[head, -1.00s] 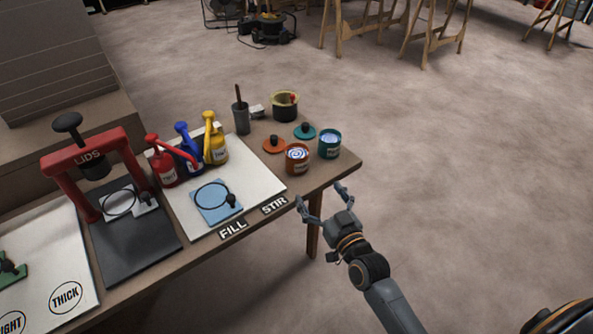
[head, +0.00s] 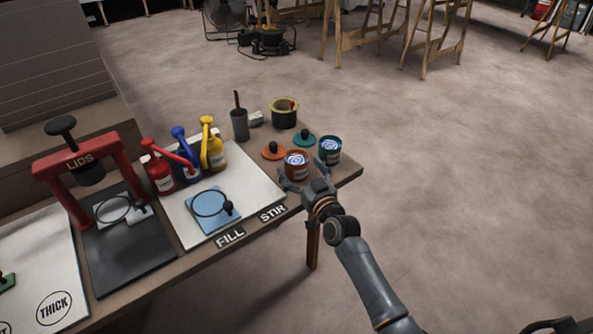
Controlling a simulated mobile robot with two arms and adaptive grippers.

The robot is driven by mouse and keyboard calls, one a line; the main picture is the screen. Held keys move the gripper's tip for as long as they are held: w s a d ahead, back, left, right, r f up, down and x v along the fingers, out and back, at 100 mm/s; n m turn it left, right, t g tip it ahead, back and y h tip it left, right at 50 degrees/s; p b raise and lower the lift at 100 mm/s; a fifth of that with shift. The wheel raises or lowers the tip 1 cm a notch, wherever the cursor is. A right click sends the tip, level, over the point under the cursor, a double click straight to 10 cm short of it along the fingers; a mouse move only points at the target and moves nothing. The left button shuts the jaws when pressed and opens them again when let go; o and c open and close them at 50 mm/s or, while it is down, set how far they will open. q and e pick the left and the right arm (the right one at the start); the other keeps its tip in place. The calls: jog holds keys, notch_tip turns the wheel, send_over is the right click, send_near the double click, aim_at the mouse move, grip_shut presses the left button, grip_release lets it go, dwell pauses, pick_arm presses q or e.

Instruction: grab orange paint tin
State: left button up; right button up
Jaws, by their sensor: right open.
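The orange paint tin (head: 297,164) stands upright and open near the table's right end, with a pale swirl on the paint inside. My right gripper (head: 300,172) is open around the front of this tin, one finger at its left and the other at its right, between it and the teal tin. I cannot tell whether the fingers touch the tin. The orange lid (head: 273,151) lies on the table behind it, to the left. My left gripper is not in view.
A teal tin (head: 329,150) stands close on the right, its teal lid (head: 304,138) behind. A dark pot (head: 284,114) and a grey cup (head: 240,125) stand farther back. Red, blue and yellow pump bottles (head: 212,150) stand left on a white board. The red LIDS press (head: 80,160) is farther left.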

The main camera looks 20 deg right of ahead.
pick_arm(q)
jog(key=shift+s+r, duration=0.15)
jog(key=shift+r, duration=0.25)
pick_arm(e)
jog(key=shift+w, duration=0.4)
jog(key=c, duration=1.4)
jog(key=shift+c, duration=0.3)
jog(key=shift+r, duration=0.2)
